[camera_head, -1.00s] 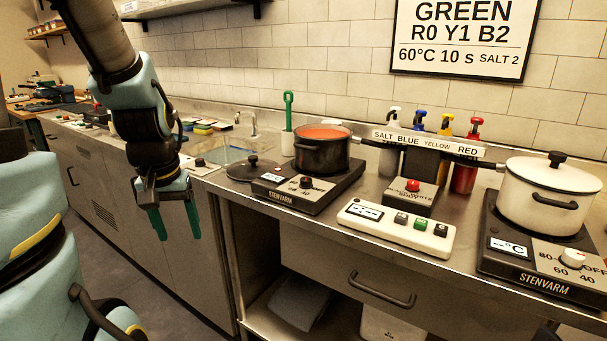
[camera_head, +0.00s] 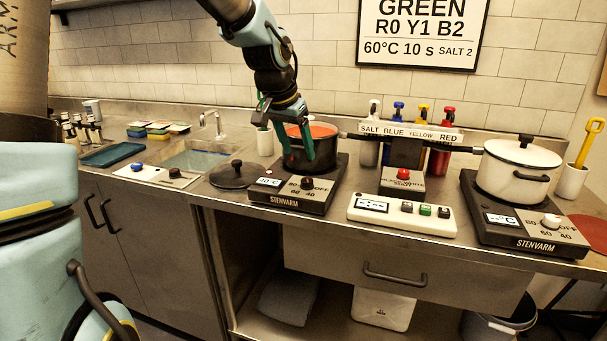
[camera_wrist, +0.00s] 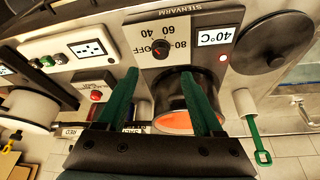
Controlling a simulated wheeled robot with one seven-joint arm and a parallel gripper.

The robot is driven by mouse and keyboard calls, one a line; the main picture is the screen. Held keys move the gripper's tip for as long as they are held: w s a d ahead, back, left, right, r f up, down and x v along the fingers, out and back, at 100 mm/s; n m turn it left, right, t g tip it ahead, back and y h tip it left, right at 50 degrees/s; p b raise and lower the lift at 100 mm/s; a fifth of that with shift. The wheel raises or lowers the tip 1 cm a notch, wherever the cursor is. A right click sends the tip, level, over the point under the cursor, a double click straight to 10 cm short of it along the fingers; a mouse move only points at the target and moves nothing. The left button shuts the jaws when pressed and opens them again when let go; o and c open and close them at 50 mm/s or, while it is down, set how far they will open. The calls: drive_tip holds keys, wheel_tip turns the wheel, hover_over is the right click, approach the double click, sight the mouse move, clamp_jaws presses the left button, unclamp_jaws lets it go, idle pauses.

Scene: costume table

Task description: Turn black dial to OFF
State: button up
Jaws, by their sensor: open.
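The black dial (camera_head: 307,184) is on the front panel of the left STENVARM hot plate (camera_head: 284,203), with 80, 60, 40 and OFF printed around it. In the wrist view the dial (camera_wrist: 160,49) shows a small red mark, and the plate's display reads 40°C. My gripper (camera_head: 285,135) is open and empty, hanging in front of the dark pot (camera_head: 325,160) above and behind the dial. In the wrist view its green fingers (camera_wrist: 158,78) point toward the panel, apart from the dial. Exactly where the dial points is too small to tell.
The dark pot with orange-red contents stands on this plate. A black lid (camera_head: 236,175) lies to its left, and a white button box (camera_head: 402,214) is to the right. A second hot plate with a white pot (camera_head: 520,170) and white dial stands at far right.

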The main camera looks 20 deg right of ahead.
sight(307, 180)
drive_tip(key=p+x, duration=0.1)
drive_tip(key=x, duration=0.8)
drive_tip(key=shift+f, duration=0.3)
clamp_jaws()
